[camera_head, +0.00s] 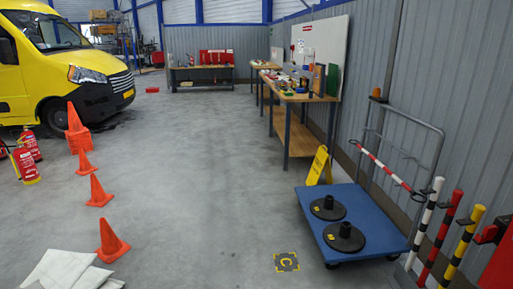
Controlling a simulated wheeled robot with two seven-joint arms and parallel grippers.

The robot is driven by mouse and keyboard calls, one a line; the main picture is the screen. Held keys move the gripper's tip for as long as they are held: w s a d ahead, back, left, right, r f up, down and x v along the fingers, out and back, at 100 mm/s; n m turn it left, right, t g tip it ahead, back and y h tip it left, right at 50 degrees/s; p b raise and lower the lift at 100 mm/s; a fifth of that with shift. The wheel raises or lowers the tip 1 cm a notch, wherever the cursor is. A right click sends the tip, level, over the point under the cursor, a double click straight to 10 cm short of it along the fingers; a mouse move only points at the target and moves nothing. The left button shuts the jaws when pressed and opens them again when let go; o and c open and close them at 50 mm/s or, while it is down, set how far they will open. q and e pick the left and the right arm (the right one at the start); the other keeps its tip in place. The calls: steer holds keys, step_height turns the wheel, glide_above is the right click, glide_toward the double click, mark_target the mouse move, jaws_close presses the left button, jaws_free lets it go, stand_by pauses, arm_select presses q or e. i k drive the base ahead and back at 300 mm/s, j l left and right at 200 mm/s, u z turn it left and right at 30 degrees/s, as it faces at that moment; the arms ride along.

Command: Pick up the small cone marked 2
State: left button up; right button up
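Small orange cones stand on the grey floor at the left: a near one (111,243), a middle one (98,192) and a far one (84,164). They form a rough line leading away from me. I cannot read a number on any of them, so I cannot tell which is marked 2. A taller stack of orange cones (76,132) stands behind them, near the van. Neither of my grippers is in view.
Red extinguishers (25,165) stand left of the cones; white sheets (62,270) lie at the front left. A blue cart (375,228) with two black bases, striped posts (430,215) and a workbench (297,97) line the right. The middle floor is clear.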

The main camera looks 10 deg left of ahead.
mark_target(111, 248)
steer(key=i+u, duration=0.1)
steer(key=i, duration=0.4)
steer(key=i+l+u, duration=0.15)
steer(key=i, duration=0.3)
steer(key=i+l+u, duration=0.1)
steer(key=i, duration=0.35)
steer(key=i+j+u, duration=0.1)
steer(key=i+u, duration=0.7)
steer(key=i+l+u, duration=0.2)
steer(key=i+u, duration=0.2)
steer(key=i+l+u, duration=0.4)
steer(key=i+u, duration=0.45)
steer(key=i+l+u, duration=0.1)
steer(key=i+u, duration=0.35)
steer(key=i+l+u, duration=0.25)
steer(key=u, duration=0.2)
